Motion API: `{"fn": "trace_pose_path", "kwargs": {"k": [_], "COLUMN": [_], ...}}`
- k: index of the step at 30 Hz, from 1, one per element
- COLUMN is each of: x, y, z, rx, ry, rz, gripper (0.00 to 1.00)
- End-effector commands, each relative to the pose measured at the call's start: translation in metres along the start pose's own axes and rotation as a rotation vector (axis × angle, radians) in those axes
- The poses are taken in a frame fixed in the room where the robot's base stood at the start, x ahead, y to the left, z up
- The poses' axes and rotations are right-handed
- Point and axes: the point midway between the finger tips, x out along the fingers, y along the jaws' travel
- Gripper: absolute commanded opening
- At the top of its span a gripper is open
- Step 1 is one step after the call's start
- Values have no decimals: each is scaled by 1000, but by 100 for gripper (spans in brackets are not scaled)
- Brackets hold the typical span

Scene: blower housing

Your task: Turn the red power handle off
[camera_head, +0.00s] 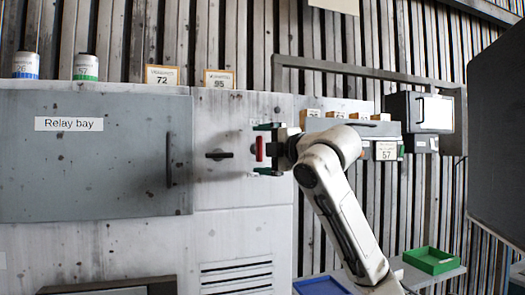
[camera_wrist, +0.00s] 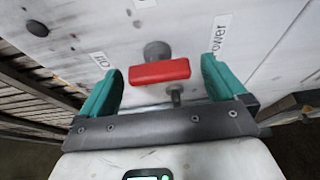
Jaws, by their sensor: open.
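The red power handle (camera_head: 260,149) is on the pale cabinet front, standing upright in the head view. In the wrist view the red handle (camera_wrist: 160,72) is a bar lying across the picture on a grey round mount. My gripper (camera_head: 267,149) is at the panel, with one teal finger above the handle and one below. In the wrist view my gripper (camera_wrist: 159,68) is open, with one finger beyond each end of the bar and a gap at both ends. A label partly reading "ower" is beside the right finger.
Further left is the grey "Relay bay" door (camera_head: 95,150) with a vertical pull. In the wrist view a small metal peg (camera_wrist: 175,94) sticks out near the red bar. A green tray (camera_head: 432,260) stands lower right.

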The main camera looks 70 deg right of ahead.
Motion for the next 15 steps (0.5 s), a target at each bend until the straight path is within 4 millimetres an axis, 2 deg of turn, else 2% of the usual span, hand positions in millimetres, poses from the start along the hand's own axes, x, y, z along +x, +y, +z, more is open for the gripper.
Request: {"fn": "trace_pose_path", "kwargs": {"k": [5,15], "x": [-16,-80], "y": [-1,-2], "z": [1,0], "rx": [0,-2], "ry": [-2,0], "rz": [4,4], "gripper": [98,98]}}
